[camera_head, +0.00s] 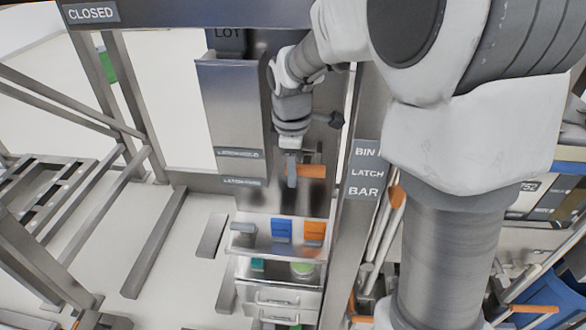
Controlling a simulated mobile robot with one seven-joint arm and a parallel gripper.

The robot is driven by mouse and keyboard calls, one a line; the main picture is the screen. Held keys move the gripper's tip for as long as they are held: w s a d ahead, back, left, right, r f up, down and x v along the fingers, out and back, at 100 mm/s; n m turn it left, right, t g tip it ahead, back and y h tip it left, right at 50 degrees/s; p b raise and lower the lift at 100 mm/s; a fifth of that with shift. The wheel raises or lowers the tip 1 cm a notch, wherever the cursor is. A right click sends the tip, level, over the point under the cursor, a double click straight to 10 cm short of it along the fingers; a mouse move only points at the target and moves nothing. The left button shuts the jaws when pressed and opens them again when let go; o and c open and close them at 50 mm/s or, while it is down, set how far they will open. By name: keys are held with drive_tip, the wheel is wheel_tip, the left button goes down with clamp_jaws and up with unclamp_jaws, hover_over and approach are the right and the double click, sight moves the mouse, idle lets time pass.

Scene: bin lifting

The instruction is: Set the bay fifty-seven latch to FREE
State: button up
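My gripper (291,178) points down in front of a grey metal panel (229,100), left of the picture's middle right. An orange handle (311,171) sticks out to the right just beside the fingers; it overlaps them in the picture. I cannot tell whether the fingers grip it, and their opening is hidden. Two small labels sit on the panel to the left: an upper latch label (238,153), seemingly HOLD, and a lower latch label (242,181), too blurred to read surely. No number fifty-seven is readable.
A post sign (366,175) reads BIN LATCH BAR. A CLOSED sign (91,13) is top left.

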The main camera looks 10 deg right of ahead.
clamp_jaws()
idle(0.8)
drive_tip(key=shift+f, duration=0.1)
wheel_tip(320, 180, down, 9)
drive_tip(key=t+h+b, duration=0.2)
drive_tip(key=t+b, duration=0.6)
drive_tip(key=b, duration=1.9)
drive_tip(key=shift+h, duration=0.3)
drive_tip(key=shift+f+b, duration=0.15)
drive_tip(key=shift+b, duration=0.45)
drive_tip(key=o, duration=0.8)
unclamp_jaws()
drive_tip(key=shift+w, duration=0.1)
drive_tip(key=shift+o, duration=0.3)
